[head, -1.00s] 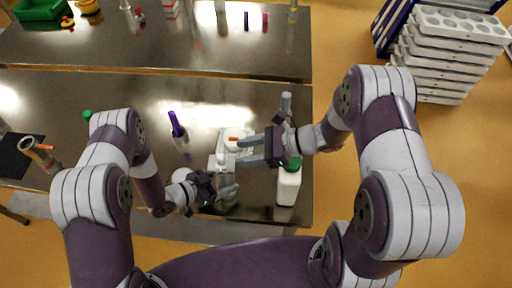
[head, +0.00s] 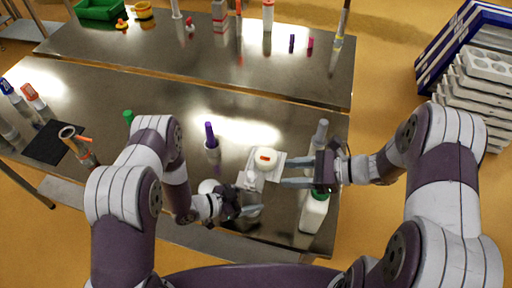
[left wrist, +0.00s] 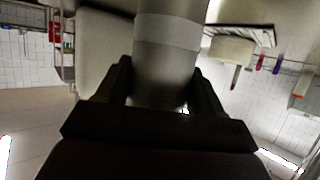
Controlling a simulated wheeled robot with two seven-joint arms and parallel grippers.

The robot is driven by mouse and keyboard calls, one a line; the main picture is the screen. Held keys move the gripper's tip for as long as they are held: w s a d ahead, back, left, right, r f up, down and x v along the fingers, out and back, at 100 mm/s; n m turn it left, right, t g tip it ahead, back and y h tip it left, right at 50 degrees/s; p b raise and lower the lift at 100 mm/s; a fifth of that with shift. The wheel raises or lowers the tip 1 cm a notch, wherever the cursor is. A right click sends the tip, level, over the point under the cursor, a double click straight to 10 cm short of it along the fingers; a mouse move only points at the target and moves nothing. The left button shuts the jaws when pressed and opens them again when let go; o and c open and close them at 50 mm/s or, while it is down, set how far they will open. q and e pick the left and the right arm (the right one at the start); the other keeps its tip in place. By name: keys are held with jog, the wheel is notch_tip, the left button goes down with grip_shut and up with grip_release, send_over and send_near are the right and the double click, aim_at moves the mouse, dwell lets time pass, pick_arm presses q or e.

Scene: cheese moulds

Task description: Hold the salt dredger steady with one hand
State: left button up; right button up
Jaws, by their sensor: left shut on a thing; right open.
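In the left wrist view a grey, smooth cylinder with a lighter band, which I take to be the salt dredger (left wrist: 168,60), stands between the two dark fingers of my left gripper (left wrist: 165,85). My left gripper (head: 250,203) is shut on it, low over the front of the near table in the head view. There the dredger is mostly hidden by the hand and hard to make out. My right gripper (head: 285,172) is open and empty. Its fingertips are just right of a round white item (head: 265,159) with an orange mark, on a pale board (head: 279,158).
A green-capped white bottle (head: 314,212) stands close below my right gripper, and a grey cylinder (head: 320,131) behind it. A purple-topped bottle (head: 211,142) stands behind my left gripper. A black mat (head: 47,143) lies at left. Stacked white mould trays (head: 470,100) stand at right.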

dwell(0.3)
pick_arm(q)
jog(key=o, duration=1.4)
jog(key=shift+c, duration=0.2)
jog(key=v, duration=1.2)
